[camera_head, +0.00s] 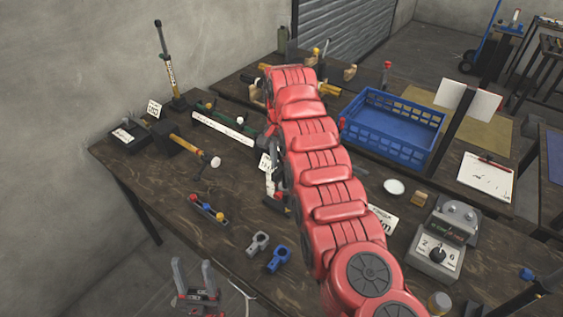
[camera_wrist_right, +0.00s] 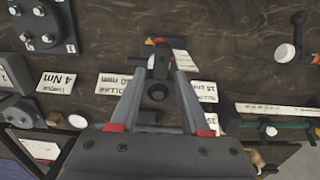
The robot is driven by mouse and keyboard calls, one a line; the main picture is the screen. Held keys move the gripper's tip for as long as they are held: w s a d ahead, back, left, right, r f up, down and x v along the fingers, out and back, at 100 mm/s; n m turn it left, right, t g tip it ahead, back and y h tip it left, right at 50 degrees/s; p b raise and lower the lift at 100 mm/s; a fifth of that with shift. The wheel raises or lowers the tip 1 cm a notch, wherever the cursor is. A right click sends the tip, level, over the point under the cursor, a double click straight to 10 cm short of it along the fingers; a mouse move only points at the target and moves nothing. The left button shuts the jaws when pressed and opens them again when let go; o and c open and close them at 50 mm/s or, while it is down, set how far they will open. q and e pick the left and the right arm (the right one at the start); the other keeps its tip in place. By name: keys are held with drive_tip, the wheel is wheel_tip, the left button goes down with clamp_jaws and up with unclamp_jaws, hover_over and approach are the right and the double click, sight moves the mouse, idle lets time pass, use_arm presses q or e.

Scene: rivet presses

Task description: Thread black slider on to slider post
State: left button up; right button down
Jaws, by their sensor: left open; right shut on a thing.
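My right gripper (camera_wrist_right: 163,72) is shut on a dark part (camera_wrist_right: 160,60), which looks like the black slider; its fingers close on both sides of it. In the head view the right gripper (camera_head: 273,188) points down over the middle of the bench, partly hidden by my red arm. A dark piece (camera_head: 275,205) shows just below it. My left gripper (camera_head: 195,285) is open and empty at the front left. A tall upright post (camera_head: 168,70) with a black top stands at the back left. I cannot tell for certain which part is the slider post.
A grey collar (camera_head: 258,243) and a blue collar (camera_head: 278,258) lie at the front. A bar with coloured balls (camera_head: 208,208) lies left of them. A green bar fixture (camera_head: 222,128) and a yellow-handled tool (camera_head: 187,146) are behind. A blue crate (camera_head: 392,126) stands right.

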sight(283, 167)
drive_tip(key=shift+f+b, duration=1.55)
drive_tip(key=shift+f, duration=1.7)
drive_tip(key=shift+c, duration=1.5)
unclamp_jaws()
drive_tip(key=shift+r, duration=0.1)
drive_tip(key=shift+w+r, duration=0.1)
drive_tip(key=shift+r, duration=0.15)
wheel_tip(283, 167, up, 6)
drive_tip(key=shift+a+f+b, duration=0.1)
drive_tip(key=shift+f+b, duration=0.1)
drive_tip(key=shift+b, duration=0.35)
wheel_tip(283, 167, up, 11)
drive_tip(key=p, duration=1)
drive_tip(key=shift+d, duration=0.25)
drive_tip(key=shift+r, duration=0.1)
